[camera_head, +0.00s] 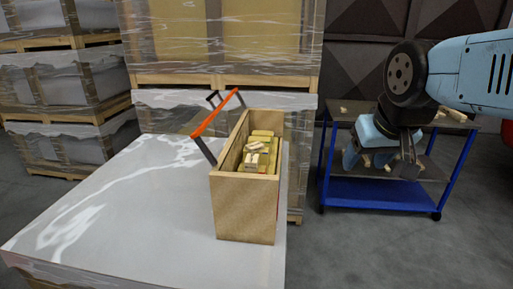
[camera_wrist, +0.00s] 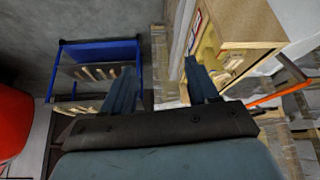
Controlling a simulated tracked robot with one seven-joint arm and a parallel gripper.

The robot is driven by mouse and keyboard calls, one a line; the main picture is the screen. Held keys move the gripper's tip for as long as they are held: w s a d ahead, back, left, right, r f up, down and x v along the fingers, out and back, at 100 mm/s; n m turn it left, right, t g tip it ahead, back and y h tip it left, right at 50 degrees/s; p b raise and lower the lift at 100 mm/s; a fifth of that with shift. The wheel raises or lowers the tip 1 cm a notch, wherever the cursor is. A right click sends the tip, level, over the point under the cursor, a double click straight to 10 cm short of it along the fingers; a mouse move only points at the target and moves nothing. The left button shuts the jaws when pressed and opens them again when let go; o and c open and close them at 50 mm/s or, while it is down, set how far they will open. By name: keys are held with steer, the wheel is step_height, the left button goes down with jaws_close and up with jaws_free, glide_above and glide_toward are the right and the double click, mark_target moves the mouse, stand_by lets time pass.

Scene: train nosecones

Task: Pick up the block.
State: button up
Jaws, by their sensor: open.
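Several pale wooden blocks (camera_head: 256,160) lie piled in an open wooden box (camera_head: 245,212) in the head view. Which one is the task's block I cannot tell. The box has an orange-barred handle (camera_head: 215,112) and stands on a pale wrapped surface. My gripper (camera_wrist: 160,68) is open, with no block seen between its two blue fingers in the wrist view. In the head view my arm's end is to the right of the box, in front of a cart.
A blue-framed cart (camera_head: 380,192) stands at right with several small wooden pieces; in the wrist view it (camera_wrist: 98,50) is at left. Wrapped pallet stacks (camera_head: 225,45) stand behind the box. The wrapped surface (camera_head: 110,205) left of the box is clear. A red object (camera_wrist: 14,125) shows at far left.

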mark_target(256, 146)
steer(key=shift+o, duration=1.2)
steer(key=w+d+r+t+h, duration=0.1)
steer(key=w+d+t+h, duration=0.1)
steer(key=w, duration=1.1)
steer(key=shift+d+r+n+t, duration=0.3)
steer(key=shift+t, duration=0.3)
steer(key=w+a+n+t+y, duration=0.2)
steer(key=w+t, duration=0.1)
steer(key=w, duration=0.7)
steer(key=shift+w+a+f+n+g+y, duration=0.6)
steer(key=shift+w+a+f+n+y, duration=0.7)
steer(key=shift+w+a+f, duration=1.35)
steer(key=shift+w+a+f+n+g+y, duration=0.75)
steer(key=shift+w+a+f+y, duration=1.1)
steer(key=shift+a+f, duration=1.5)
steer(key=shift+w+a+f+n+g+y, duration=0.45)
steer(key=shift+w+a+f+n+y, duration=0.8)
steer(key=shift+w+a+f, duration=1.75)
steer(key=shift+s+a+r, duration=0.55)
steer(key=shift+s+r, duration=0.05)
steer(key=shift+s, duration=0.1)
steer(key=c, duration=0.8)
